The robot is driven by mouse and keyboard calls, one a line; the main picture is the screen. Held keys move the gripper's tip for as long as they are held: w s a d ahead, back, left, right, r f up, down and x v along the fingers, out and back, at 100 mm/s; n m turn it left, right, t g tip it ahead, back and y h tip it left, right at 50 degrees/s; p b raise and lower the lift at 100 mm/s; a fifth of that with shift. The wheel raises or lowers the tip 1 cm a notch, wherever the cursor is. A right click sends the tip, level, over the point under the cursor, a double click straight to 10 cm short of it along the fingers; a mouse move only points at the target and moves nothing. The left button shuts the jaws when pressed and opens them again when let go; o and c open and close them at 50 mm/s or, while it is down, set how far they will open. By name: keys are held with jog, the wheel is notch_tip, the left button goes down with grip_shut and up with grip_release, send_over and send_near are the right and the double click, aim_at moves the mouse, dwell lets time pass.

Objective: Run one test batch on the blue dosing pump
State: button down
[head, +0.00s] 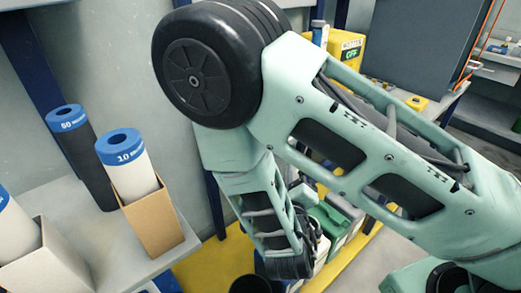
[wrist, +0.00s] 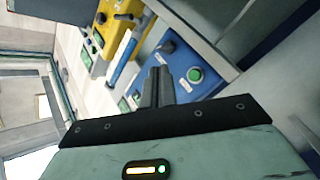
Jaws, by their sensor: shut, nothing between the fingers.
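The blue dosing pump (wrist: 212,82) is in the wrist view, a blue box tilted in the picture. Its face carries a green round button (wrist: 195,74) and a dark knob (wrist: 167,46). My gripper (wrist: 158,72) is shut and empty, its fingertips in front of the blue face, left of the green button. Whether the fingers touch the pump I cannot tell. The fingers hide part of the face. In the head view my arm covers much of the middle, and neither the blue pump nor the fingertips can be made out.
A yellow unit (wrist: 119,34) with a blue cylindrical part (wrist: 124,66) stands left of the blue pump. In the head view a yellow box (head: 347,47) shows "OFF". Cylinders marked 50 (head: 84,150) and 10 (head: 127,165) stand on a shelf (head: 100,255) at left.

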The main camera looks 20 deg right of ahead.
jog(key=shift+s+d+r+t, duration=0.1)
jog(key=shift+r+t, duration=0.15)
jog(key=shift+t, duration=0.05)
jog(key=w+a, duration=0.3)
jog(key=w, duration=0.5)
jog(key=shift+a, duration=0.2)
jog(key=shift+w+p, duration=0.15)
jog(key=shift+p, duration=0.15)
dwell(1.9)
jog(key=shift+w+a, duration=0.15)
jog(key=shift+w, duration=0.15)
jog(key=shift+w+a, duration=0.2)
jog(key=shift+w, duration=0.25)
dwell(0.8)
jog(key=shift+s+d, duration=0.3)
jog(key=shift+s, duration=0.55)
